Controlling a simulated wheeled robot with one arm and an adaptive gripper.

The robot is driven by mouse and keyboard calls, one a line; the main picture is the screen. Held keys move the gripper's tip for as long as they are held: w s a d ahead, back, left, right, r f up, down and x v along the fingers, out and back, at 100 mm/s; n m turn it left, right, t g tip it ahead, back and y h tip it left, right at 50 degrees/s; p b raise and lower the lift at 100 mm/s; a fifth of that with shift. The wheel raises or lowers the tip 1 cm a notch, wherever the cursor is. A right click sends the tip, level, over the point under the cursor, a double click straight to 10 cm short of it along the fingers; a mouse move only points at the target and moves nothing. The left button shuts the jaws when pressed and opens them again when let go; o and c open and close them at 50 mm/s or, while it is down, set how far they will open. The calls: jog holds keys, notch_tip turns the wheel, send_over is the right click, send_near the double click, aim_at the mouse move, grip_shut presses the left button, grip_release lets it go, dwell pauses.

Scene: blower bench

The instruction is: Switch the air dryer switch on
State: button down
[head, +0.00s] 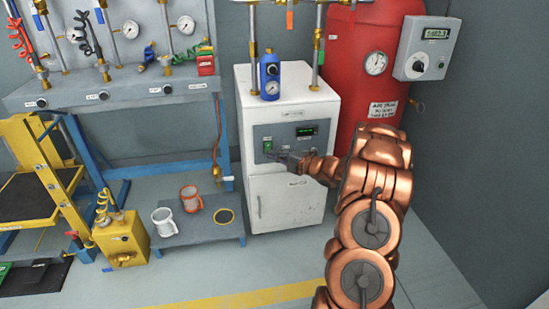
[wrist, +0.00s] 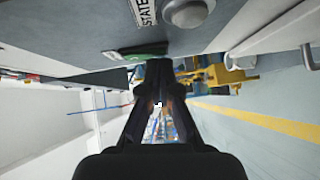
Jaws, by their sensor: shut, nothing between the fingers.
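The air dryer is a white cabinet (head: 292,105) with a grey control panel (head: 290,134). A green switch (head: 267,146) sits at the panel's left side. My gripper (head: 274,156) is shut and empty, its tips at the panel just below and right of the switch. In the wrist view my shut fingertips (wrist: 158,65) are close to a green rocker (wrist: 146,51) on the grey panel face. Whether they touch it I cannot tell. The rocker's on or off position cannot be read.
A round grey knob (wrist: 188,12) is on the panel.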

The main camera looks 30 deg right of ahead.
jog(key=shift+w+b, duration=0.15)
jog(key=shift+b, duration=0.2)
jog(key=shift+f, duration=0.1)
jog(key=s+d+f, duration=0.1)
jog(key=s+d, duration=0.1)
jog(key=s, duration=1.1)
jog(key=shift+d+f, duration=0.15)
